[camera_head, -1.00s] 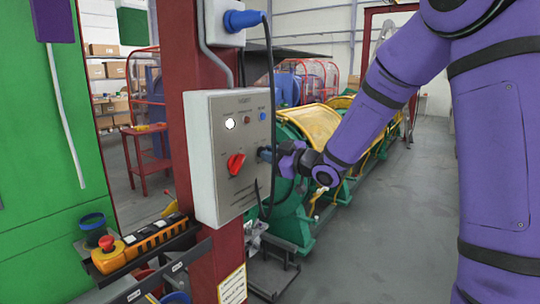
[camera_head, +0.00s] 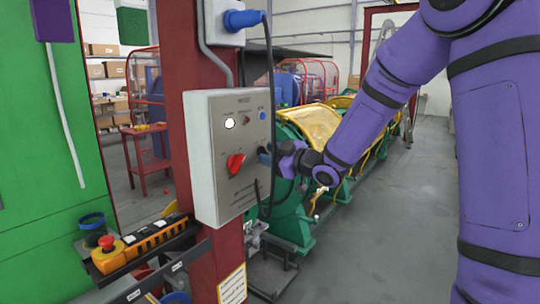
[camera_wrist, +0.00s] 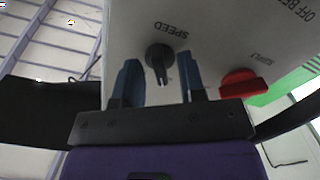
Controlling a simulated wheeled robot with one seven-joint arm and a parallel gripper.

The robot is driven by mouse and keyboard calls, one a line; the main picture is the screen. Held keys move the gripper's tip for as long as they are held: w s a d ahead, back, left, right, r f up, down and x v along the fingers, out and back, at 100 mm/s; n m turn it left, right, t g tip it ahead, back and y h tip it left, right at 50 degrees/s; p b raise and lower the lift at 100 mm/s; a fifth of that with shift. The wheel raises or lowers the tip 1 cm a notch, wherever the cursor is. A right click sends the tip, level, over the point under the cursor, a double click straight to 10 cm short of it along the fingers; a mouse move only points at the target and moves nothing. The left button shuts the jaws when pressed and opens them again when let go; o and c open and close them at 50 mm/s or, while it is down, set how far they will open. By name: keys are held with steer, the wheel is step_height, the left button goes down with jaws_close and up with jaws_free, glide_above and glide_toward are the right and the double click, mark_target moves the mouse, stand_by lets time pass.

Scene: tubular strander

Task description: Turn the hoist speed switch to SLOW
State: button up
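The hoist control box (camera_head: 209,165) is a pale grey box on a dark red column. In the wrist view, the speed switch (camera_wrist: 160,57) is a round black knob with a raised grip bar, beside the printed word SPEED. My gripper (camera_wrist: 160,82) has two blue fingers, held apart with the knob's grip bar in the gap between them. I cannot tell whether either finger touches the knob. In the head view, my gripper (camera_head: 268,152) is at the right of the box's front face, and the speed switch is largely hidden there. The SLOW marking is not readable.
A red rotary switch (camera_head: 235,164) sits left of my gripper and also shows close to the right finger in the wrist view (camera_wrist: 240,83). A dark cable (camera_head: 272,90) hangs from a blue plug (camera_head: 243,18) past my gripper. Green and yellow machinery (camera_head: 320,125) stands behind.

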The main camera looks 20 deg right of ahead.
steer(key=v, duration=1)
steer(key=shift+s+d, duration=0.25)
steer(key=shift+s, duration=0.05)
steer(key=s+d+r+m+g+h, duration=0.2)
steer(key=s+d+r+m+h, duration=0.3)
steer(key=s+m+h, duration=0.55)
steer(key=s+a+m+g, duration=0.1)
steer(key=s+a+g, duration=0.1)
steer(key=s, duration=0.7)
steer(key=s+a+f+m+g, duration=0.1)
steer(key=s+a+m+g, duration=0.1)
steer(key=s+g, duration=0.3)
steer(key=s, duration=0.4)
steer(key=shift+a+f, duration=0.25)
steer(key=shift+f, duration=0.1)
